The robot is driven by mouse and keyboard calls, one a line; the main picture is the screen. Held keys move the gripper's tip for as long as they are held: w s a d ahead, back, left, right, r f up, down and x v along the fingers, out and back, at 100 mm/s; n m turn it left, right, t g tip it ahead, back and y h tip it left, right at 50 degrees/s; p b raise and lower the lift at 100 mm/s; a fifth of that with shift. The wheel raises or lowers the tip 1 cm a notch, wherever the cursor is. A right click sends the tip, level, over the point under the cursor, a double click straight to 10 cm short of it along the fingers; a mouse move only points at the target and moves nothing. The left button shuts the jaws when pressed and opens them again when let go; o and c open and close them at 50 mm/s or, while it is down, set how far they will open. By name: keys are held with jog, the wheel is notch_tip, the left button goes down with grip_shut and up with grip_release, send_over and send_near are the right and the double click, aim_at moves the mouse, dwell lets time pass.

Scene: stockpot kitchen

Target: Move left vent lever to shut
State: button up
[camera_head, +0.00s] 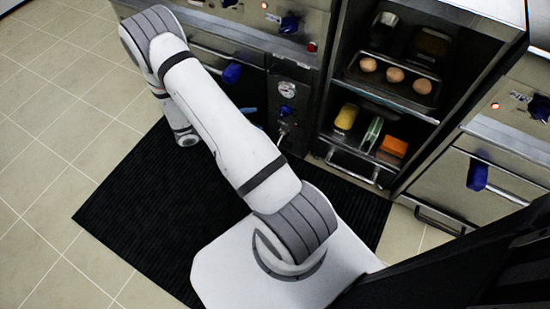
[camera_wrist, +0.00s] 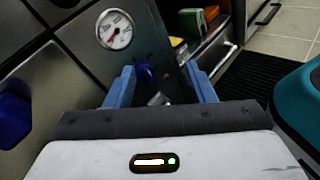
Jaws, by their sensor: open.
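A narrow steel panel (camera_head: 290,72) between the left oven door and the open shelf unit carries a round gauge, a small blue knob (camera_head: 286,111) and a short metal lever (camera_head: 283,133) below it. I cannot tell from any label whether this is the left vent lever, nor which position is shut. In the wrist view, my gripper (camera_wrist: 160,88) has its two blue fingers spread apart and empty. The blue knob (camera_wrist: 146,74) and the metal lever (camera_wrist: 158,99) show between the fingers, beyond or near the tips; no contact is visible. The gripper body hides the lower part.
A white-faced gauge (camera_wrist: 115,30) sits above the knob. A blue handle (camera_head: 232,73) juts from the left oven door. The shelf unit at the right holds a tray of eggs (camera_head: 395,75) and coloured food items (camera_head: 394,146). A black mat (camera_head: 135,205) covers the floor in front.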

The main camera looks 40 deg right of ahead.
notch_tip(320, 180, down, 27)
jog(key=s+d+n+t+h+b, duration=0.1)
jog(key=s+n+t+h+b, duration=0.15)
jog(key=n+t+b, duration=0.45)
jog(key=shift+n+g, duration=0.3)
jog(key=shift+n, duration=0.1)
jog(key=d+b, duration=0.1)
jog(key=d, duration=0.1)
jog(key=d+b, duration=0.1)
jog(key=d, duration=0.1)
jog(key=w+d+b, duration=0.1)
jog(key=d, duration=0.1)
jog(key=shift+d, duration=0.15)
jog(key=shift+w+d+r, duration=0.1)
jog(key=shift+w+d, duration=0.05)
jog(key=shift+d, duration=0.6)
